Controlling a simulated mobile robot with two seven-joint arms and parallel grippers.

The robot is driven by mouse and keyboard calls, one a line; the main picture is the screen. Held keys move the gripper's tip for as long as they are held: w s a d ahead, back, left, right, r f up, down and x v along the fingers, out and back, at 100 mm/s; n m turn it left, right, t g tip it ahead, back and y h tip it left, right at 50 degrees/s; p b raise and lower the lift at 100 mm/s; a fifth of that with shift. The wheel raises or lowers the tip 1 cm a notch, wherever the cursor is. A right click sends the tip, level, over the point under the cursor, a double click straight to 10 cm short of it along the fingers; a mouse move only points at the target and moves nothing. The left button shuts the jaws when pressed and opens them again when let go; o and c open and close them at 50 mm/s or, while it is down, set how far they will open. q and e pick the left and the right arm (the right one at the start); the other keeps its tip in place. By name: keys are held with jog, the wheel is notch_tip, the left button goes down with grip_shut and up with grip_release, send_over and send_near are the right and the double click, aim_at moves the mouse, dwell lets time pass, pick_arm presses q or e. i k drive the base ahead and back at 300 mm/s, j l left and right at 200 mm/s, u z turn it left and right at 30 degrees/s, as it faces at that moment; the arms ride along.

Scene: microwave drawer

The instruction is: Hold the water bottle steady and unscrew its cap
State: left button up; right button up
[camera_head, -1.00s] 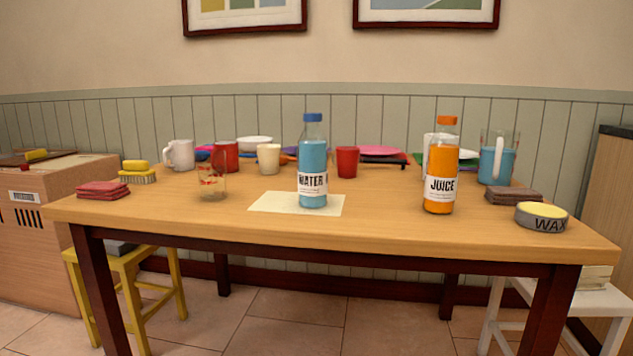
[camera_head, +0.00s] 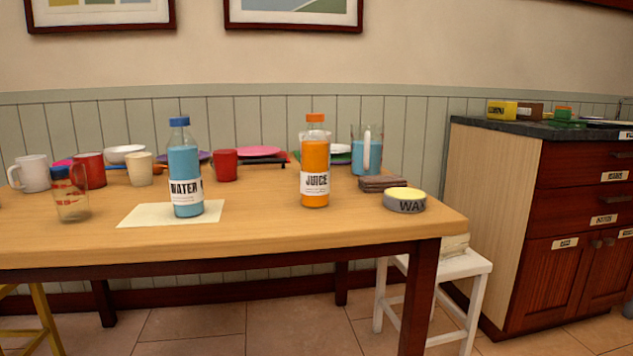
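The water bottle (camera_head: 185,168) stands upright on the wooden table. It is clear with blue liquid and a white label reading "WATER". Its blue cap (camera_head: 179,122) is on top of the neck. The bottle stands on a pale paper sheet (camera_head: 139,215) near the table's front edge. Neither of my grippers shows in the head view, and nothing touches the bottle.
A juice bottle (camera_head: 316,165) with an orange cap stands to the right. A wax tin (camera_head: 405,205), brown cloths (camera_head: 384,183) and a blue pitcher (camera_head: 367,152) lie beyond it. A white stool (camera_head: 470,266) is at the table's right.

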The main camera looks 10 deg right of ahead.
aim_at(182, 152)
jog(key=i+j, duration=0.35)
jog(key=i, duration=0.15)
jog(key=i+j, duration=0.35)
jog(key=i, duration=0.15)
